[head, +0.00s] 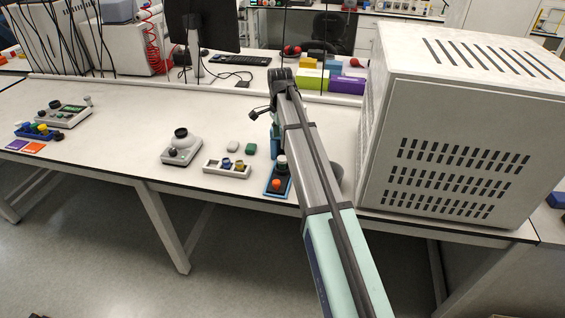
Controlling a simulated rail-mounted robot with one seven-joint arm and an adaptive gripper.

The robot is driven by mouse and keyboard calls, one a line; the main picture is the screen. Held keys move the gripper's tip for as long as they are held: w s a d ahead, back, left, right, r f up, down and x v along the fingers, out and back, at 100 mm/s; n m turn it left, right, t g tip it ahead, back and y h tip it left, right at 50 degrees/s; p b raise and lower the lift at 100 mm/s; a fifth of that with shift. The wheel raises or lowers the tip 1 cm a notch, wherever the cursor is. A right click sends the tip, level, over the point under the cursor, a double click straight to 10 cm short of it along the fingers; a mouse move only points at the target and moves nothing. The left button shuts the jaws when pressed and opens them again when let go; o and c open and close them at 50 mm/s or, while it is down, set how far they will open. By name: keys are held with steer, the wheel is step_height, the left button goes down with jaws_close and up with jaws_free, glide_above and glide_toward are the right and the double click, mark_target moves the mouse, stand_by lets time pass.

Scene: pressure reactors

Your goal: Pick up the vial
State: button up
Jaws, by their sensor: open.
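Small vials (226,163) with dark and yellowish tops stand in a white rack (211,166) near the front edge of the bench, left of my arm. Which one is the task's vial I cannot tell. My gripper (259,113) is small and dark at the far end of my arm. It is open, behind the rack and to its right, apart from the vials. My arm crosses the middle of the bench and hides part of what stands behind it.
A blue device with an orange knob (276,184) stands beside my arm. A grey-white instrument (181,146) sits left of the rack. A large vented white cabinet (455,150) blocks the right side.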

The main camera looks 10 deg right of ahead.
mark_target(282, 158)
step_height(282, 158, down, 5)
steer(key=shift+r+p, duration=0.1)
steer(key=shift+p, duration=0.45)
steer(key=shift+s+d+f+p, duration=0.15)
steer(key=shift+f+p, duration=0.5)
steer(key=shift+f, duration=0.7)
steer(key=shift+s+d+f+p, duration=0.1)
steer(key=shift+f+p, duration=0.5)
steer(key=shift+f, duration=0.75)
jaws_close()
steer(key=shift+r, duration=0.1)
